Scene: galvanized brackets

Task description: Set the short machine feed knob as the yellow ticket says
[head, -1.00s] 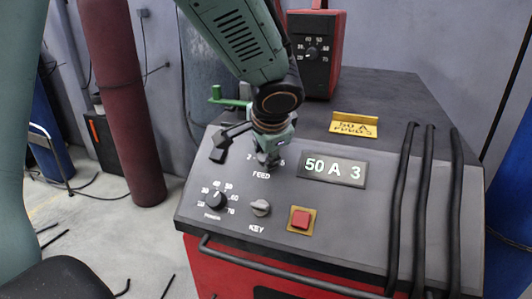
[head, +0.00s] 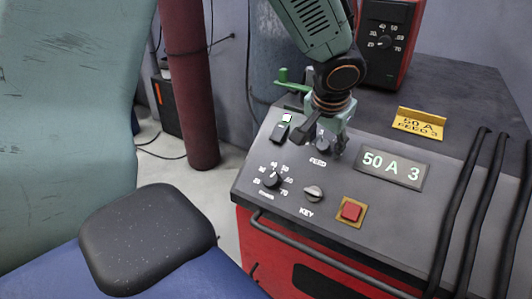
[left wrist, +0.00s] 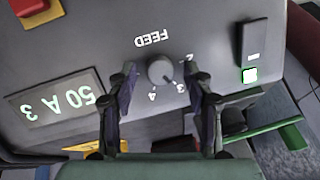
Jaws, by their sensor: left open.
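The feed knob (head: 323,147) is grey and round, on the sloping panel of the short machine, partly hidden by my left gripper in the head view. In the left wrist view the knob (left wrist: 160,70) shows clearly, and its pale mark points at the 3. My left gripper (head: 322,140) is open over it; in the left wrist view its fingers (left wrist: 160,80) stand on either side of the knob, apart from it. The yellow ticket (head: 418,123) reads 50 A, FEED 3. The display (head: 391,169) reads 50 A 3. My right gripper is not in view.
On the panel are a numbered dial (head: 271,180), a key switch (head: 313,193), a red button (head: 351,211) and a green-lit switch (head: 281,128). Black cables (head: 470,200) run down the right side. A red unit (head: 387,40) stands behind.

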